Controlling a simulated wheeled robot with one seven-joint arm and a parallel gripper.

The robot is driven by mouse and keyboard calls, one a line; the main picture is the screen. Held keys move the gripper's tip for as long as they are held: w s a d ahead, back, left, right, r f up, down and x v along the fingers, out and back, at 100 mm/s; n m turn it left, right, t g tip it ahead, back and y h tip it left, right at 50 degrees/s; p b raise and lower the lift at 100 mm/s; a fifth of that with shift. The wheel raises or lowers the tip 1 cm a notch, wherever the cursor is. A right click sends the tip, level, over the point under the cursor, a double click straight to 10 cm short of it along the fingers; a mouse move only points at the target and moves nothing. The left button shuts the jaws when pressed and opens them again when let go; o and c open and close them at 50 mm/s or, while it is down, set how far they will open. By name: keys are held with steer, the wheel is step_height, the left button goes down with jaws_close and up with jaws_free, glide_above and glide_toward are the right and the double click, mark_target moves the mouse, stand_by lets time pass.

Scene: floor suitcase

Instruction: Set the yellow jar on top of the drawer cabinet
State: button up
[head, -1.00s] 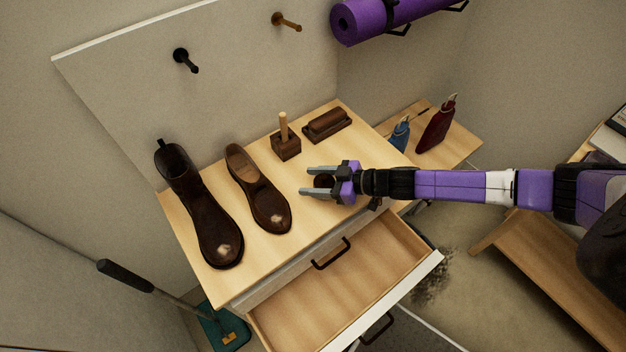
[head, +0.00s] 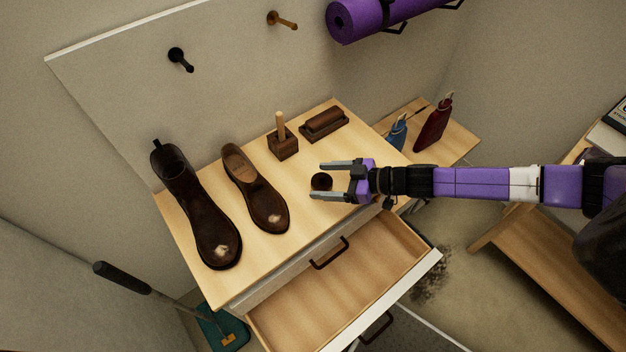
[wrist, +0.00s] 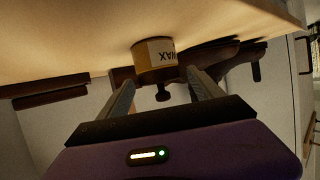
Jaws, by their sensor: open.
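The yellow jar (wrist: 147,57) has a white label reading WAX. Its round dark top (head: 322,182) shows in the head view. It stands on the wooden top of the drawer cabinet (head: 270,245), right of the shoes. My gripper (head: 316,181) is open, with one finger on each side of the jar near the fingertips. The wrist view is upside down, with the cabinet top at the upper edge. There the jar is beyond the palm, between the ends of the fingers (wrist: 160,84), with a gap from the palm.
A dark boot (head: 200,215), a shoe (head: 258,195), a brush holder (head: 283,143) and a dark brush (head: 324,122) share the cabinet top. The upper drawer (head: 345,290) is pulled open and empty.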

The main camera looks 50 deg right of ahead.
steer(key=v, duration=0.7)
steer(key=shift+s+b, duration=0.3)
steer(key=shift+b, duration=0.1)
steer(key=s+a+r+m+h, duration=0.1)
steer(key=s+a+r, duration=0.1)
steer(key=s+a, duration=1)
steer(key=s+a+r+m+t+h, duration=0.2)
steer(key=s+a+r+m+h, duration=0.1)
steer(key=a+r, duration=0.8)
steer(key=shift+r+h, duration=0.3)
steer(key=shift+r, duration=0.45)
steer(key=shift+s+a, duration=0.1)
